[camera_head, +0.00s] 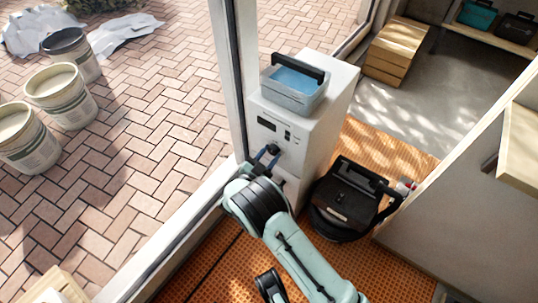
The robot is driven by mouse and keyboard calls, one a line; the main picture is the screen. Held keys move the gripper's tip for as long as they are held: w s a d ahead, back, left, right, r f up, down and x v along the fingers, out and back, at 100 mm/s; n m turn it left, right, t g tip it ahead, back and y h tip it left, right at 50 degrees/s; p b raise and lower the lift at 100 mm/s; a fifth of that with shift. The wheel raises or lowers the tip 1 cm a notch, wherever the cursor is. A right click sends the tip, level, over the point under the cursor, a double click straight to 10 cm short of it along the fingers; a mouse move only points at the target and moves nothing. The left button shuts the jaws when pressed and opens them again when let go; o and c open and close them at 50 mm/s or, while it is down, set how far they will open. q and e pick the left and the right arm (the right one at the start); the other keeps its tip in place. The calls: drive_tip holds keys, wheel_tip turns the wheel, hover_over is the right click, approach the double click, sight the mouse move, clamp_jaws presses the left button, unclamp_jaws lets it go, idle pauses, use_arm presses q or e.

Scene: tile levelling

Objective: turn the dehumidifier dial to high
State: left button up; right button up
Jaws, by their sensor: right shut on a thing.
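The dehumidifier (320,124) is a white upright box beside the window frame. Its front has a dark display (267,126) and a dark dial (273,148) below it. My right gripper (268,152) reaches up to the front panel and is shut on the dial. The fingers and wrist partly cover the dial, so its pointer and marks cannot be read.
A blue-grey water tank (294,88) with a black handle sits on top of the dehumidifier. A window frame post (232,80) rises close on the left. Buckets (60,93) stand outside on the brick paving.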

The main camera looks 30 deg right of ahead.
drive_tip(key=m, duration=0.3)
drive_tip(key=shift+m, duration=0.4)
drive_tip(key=m, duration=0.3)
drive_tip(key=shift+f+m, duration=0.1)
drive_tip(key=shift+m, duration=0.2)
drive_tip(key=m, duration=0.5)
drive_tip(key=shift+m+h, duration=0.4)
drive_tip(key=m, duration=0.4)
drive_tip(key=shift+m+g, duration=0.3)
drive_tip(key=shift+m, duration=0.1)
drive_tip(key=m, duration=0.4)
drive_tip(key=shift+w+m, duration=0.1)
drive_tip(key=shift+m, duration=0.3)
drive_tip(key=m, duration=0.4)
drive_tip(key=shift+m+g, duration=0.3)
drive_tip(key=shift+g, duration=0.1)
drive_tip(key=m, duration=0.3)
drive_tip(key=shift+w+m, duration=0.1)
drive_tip(key=shift+m, duration=2.4)
